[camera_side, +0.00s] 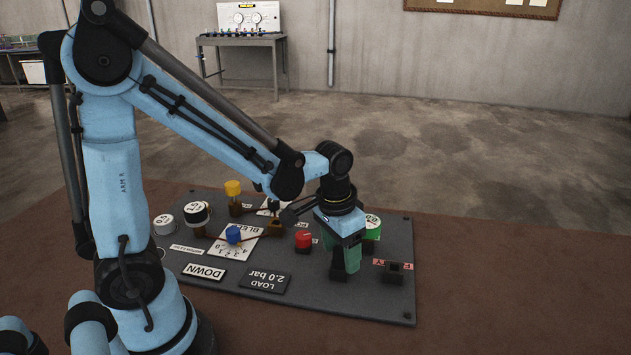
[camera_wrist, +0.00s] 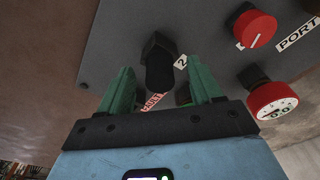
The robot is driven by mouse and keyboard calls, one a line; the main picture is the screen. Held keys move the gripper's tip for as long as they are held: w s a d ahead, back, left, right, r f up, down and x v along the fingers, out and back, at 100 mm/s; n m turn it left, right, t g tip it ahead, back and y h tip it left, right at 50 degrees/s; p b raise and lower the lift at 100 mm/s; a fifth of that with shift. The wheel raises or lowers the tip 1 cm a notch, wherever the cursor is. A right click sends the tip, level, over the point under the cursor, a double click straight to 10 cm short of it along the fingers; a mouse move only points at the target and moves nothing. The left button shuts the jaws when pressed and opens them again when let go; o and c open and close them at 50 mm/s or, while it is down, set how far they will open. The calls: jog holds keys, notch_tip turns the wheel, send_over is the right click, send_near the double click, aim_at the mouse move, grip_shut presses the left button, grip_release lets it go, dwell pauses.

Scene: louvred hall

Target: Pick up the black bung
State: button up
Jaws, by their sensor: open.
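The black bung (camera_wrist: 159,64) stands on the grey panel beside a red-lettered label (camera_wrist: 152,102). In the side view a dark upright piece (camera_side: 395,272) by a red-lettered label, near the panel's right end, appears to be the same bung. My gripper (camera_wrist: 162,82) is open, with one green finger on each side of the bung in the wrist view. No contact shows there. In the side view my gripper (camera_side: 345,268) points down over the panel, left of that dark piece. Its far finger is partly hidden, and its exact height is unclear.
A red-rimmed gauge (camera_wrist: 273,100) stands right of the fingers. The brown table (camera_side: 500,300) is clear to the right.

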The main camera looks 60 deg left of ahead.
jog(key=shift+f, duration=0.35)
jog(key=c, duration=1.1)
jog(key=shift+r, duration=0.15)
